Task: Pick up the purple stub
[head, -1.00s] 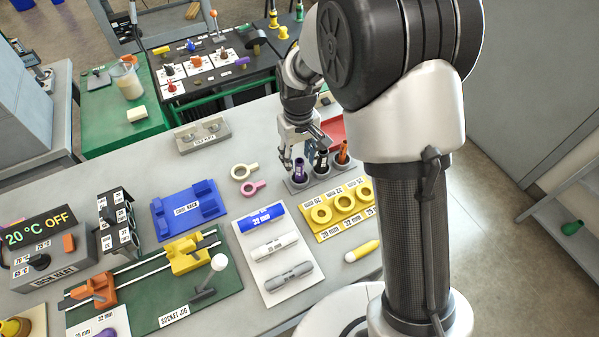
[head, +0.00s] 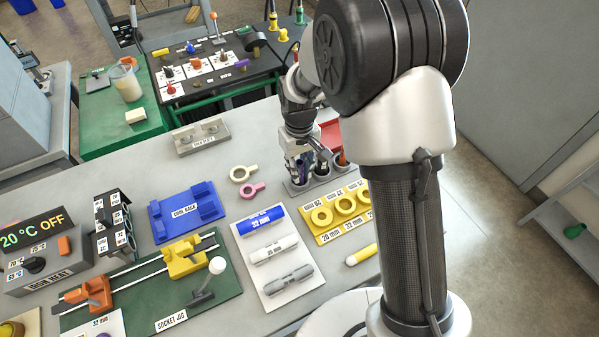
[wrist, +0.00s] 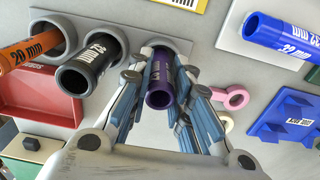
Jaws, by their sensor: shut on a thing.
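The purple stub (wrist: 160,91) is a short hollow tube with white lettering, in the wrist view between my gripper's fingers. My gripper (wrist: 163,93) is shut on it, a finger on each side. The stub stands at or in the end socket of a grey three-socket holder (wrist: 90,18); I cannot tell whether it has risen at all. In the head view my gripper (head: 299,163) is over the left end of the holder and mostly hides the stub. The black 32 mm stub (wrist: 85,70) and the orange 20 mm stub (wrist: 33,50) sit in the neighbouring sockets.
A red tray (head: 331,133) lies close behind the holder. A yellow plate with rings (head: 322,236) lies in front of it. Pink (head: 251,190) and cream rings lie to the left. The blue core rack (head: 186,208) stands farther left. Bare table lies between them.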

